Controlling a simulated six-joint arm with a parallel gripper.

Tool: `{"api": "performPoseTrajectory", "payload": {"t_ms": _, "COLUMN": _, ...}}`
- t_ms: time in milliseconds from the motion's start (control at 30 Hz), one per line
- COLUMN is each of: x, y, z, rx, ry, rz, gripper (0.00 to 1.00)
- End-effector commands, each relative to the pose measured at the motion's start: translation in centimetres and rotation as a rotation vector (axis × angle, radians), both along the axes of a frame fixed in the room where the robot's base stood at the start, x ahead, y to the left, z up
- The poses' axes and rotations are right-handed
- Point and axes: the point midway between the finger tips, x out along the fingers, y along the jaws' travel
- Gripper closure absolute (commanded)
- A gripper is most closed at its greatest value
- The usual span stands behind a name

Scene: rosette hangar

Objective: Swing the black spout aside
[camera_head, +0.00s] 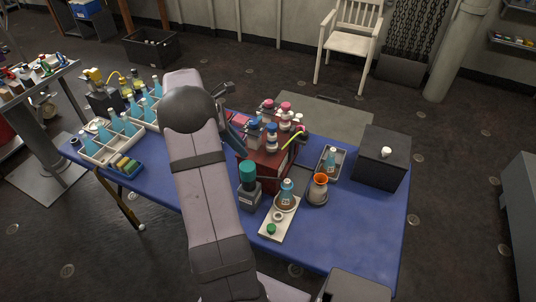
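I cannot pick out the black spout with certainty. A red box-shaped unit (268,168) stands mid-table, with several bottles with pink and blue caps on top and a yellow-green tube (292,139) curving at its right end. A dark bottle with a green cap (248,190) stands in front of it. My arm crosses the picture and hides part of the table. Dark wrist parts of mine show just left of the red unit. My gripper's fingertips cannot be made out, so its opening and contact are unclear.
A pale board (268,233) holds a flask (287,193). An orange-rimmed cup (319,187), a small tray with a flask (331,164) and a black box (382,158) stand to the right. A flask rack (103,153) is at left. The blue table's (375,232) right front is mostly clear.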

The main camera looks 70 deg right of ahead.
Motion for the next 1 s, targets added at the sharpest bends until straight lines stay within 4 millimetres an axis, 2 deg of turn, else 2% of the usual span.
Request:
{"api": "performPoseTrajectory", "payload": {"t_ms": 33, "x": -1.8, "y": -0.5, "z": 0.8, "rx": 0.030, "ry": 0.006, "rz": -0.052, "gripper": 0.74}}
{"api": "performPoseTrajectory", "payload": {"t_ms": 100, "x": -3.5, "y": -0.4, "z": 0.5, "rx": 0.069, "ry": 0.001, "rz": -0.127, "gripper": 0.74}}
{"api": "performPoseTrajectory", "payload": {"t_ms": 200, "x": -5.3, "y": -0.2, "z": 0.1, "rx": 0.112, "ry": -0.009, "rz": -0.212, "gripper": 0.74}}
{"api": "performPoseTrajectory", "payload": {"t_ms": 300, "x": -6.3, "y": 0.0, "z": -0.2, "rx": 0.138, "ry": -0.016, "rz": -0.262, "gripper": 0.74}}
{"api": "performPoseTrajectory", "payload": {"t_ms": 667, "x": -7.1, "y": 0.2, "z": -1.0, "rx": 0.152, "ry": -0.020, "rz": -0.290, "gripper": 0.74}}
{"api": "performPoseTrajectory", "payload": {"t_ms": 1000, "x": -8.8, "y": 0.4, "z": -4.6, "rx": 0.153, "ry": -0.019, "rz": -0.290, "gripper": 0.74}}
